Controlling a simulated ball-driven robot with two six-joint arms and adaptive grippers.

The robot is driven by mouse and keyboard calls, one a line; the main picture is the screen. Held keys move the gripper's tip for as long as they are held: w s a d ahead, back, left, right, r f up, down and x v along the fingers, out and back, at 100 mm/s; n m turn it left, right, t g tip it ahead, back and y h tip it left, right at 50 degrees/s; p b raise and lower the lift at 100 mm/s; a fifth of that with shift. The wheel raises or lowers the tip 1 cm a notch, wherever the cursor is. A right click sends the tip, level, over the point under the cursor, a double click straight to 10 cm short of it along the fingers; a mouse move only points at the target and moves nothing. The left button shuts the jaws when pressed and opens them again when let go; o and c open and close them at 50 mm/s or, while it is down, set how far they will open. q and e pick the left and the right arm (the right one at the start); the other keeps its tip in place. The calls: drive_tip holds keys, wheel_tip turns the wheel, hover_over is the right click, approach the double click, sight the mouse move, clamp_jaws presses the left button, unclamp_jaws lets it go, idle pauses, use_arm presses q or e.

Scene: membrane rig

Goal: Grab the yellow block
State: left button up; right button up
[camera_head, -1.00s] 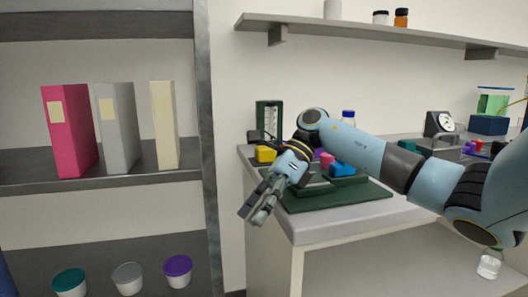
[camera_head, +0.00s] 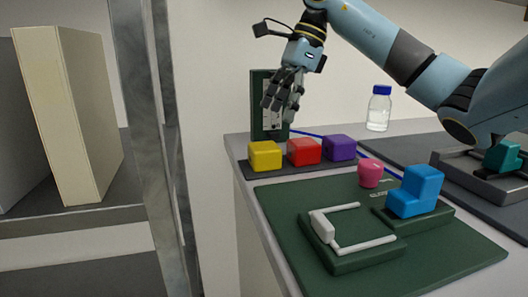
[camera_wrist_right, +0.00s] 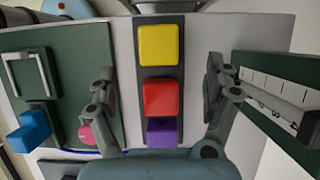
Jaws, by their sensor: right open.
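The yellow block (camera_head: 265,156) sits at the left end of a dark strip on the bench, beside a red block (camera_head: 304,152) and a purple block (camera_head: 339,147). In the right wrist view the yellow block (camera_wrist_right: 159,45) is at the top of the row. My right gripper (camera_head: 282,113) is above and behind the row, pointing down, open and empty. In the right wrist view its fingers (camera_wrist_right: 158,95) stand apart on either side of the row, with the red block between them in the picture. My left gripper is not in view.
A dark green upright panel with a scale (camera_head: 262,98) stands just behind the row. A green mat (camera_head: 285,205) in front carries a white-railed fixture (camera_head: 340,258), a pink piece (camera_head: 370,174) and a blue block (camera_head: 415,190). A blue-capped bottle (camera_head: 379,108) stands behind.

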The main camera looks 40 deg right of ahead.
sight(265, 145)
drive_tip(key=x, duration=0.9)
drive_tip(key=shift+s+a+f, duration=0.1)
drive_tip(key=shift+a+f, duration=0.05)
drive_tip(key=shift+f, duration=0.05)
drive_tip(key=c, duration=1.3)
drive_tip(key=shift+c, duration=0.5)
drive_tip(key=shift+r, duration=0.2)
